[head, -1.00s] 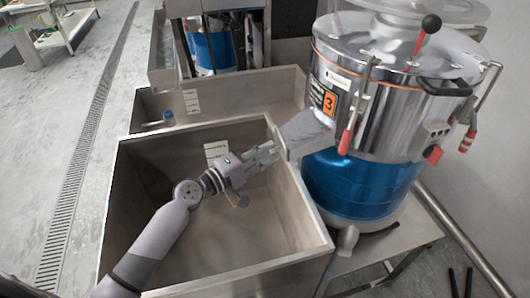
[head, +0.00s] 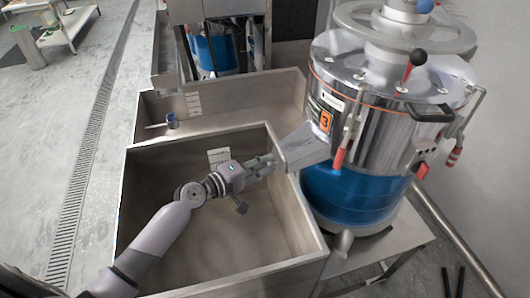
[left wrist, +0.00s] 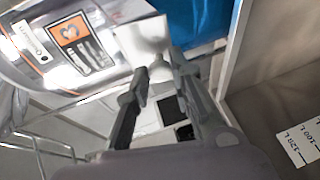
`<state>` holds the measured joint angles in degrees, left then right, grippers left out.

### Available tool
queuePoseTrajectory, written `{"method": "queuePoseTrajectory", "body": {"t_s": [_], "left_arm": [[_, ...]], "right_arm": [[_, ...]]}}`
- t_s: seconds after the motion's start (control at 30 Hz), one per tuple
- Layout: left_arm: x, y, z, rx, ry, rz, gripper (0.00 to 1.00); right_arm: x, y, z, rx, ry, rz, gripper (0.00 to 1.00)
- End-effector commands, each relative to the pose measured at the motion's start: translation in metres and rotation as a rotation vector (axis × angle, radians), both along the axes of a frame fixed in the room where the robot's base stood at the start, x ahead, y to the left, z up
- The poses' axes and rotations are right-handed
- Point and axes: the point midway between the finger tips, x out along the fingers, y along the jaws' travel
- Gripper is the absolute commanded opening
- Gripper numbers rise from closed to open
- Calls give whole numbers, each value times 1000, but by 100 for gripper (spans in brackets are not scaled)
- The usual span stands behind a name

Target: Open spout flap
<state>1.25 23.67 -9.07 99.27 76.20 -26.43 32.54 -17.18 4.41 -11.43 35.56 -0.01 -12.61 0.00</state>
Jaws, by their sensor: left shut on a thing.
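The bean grinder is a shiny steel drum (head: 385,120) with a blue band (head: 350,190) and an orange label marked 3. Its grey metal spout (head: 305,148) sticks out to the left over the rim of the near bin. The spout also shows in the left wrist view (left wrist: 146,42). My left gripper (head: 272,160) is at the spout's outer end, shut on the spout flap. In the left wrist view the two dark fingers (left wrist: 158,80) close around a small pale piece below the spout. The flap itself is too small to see clearly. My right gripper is not in view.
An open, empty metal bin (head: 265,262) lies beneath my left arm, with a white scale label (head: 219,158) inside. A second bin (head: 255,90) stands behind it. Red-handled clamps (head: 339,160) hang on the drum. Clear floor (head: 50,110) lies at left.

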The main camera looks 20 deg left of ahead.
Motion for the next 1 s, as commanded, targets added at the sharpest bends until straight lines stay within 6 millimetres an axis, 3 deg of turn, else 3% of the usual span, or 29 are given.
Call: {"method": "queuePoseTrajectory", "body": {"t_s": [0.03, 0.1, 0.4, 1.0], "left_arm": [[-1, 1, 13, 29, 22, -2, 0], [-2, 1, 15, 66, 48, -1, 0], [-2, 3, 24, 244, 165, -1, 0], [2, -1, 52, 713, 477, 3, 0]], "right_arm": [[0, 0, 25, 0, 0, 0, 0], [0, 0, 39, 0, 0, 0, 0], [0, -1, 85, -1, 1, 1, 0], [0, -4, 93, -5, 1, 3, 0]]}}
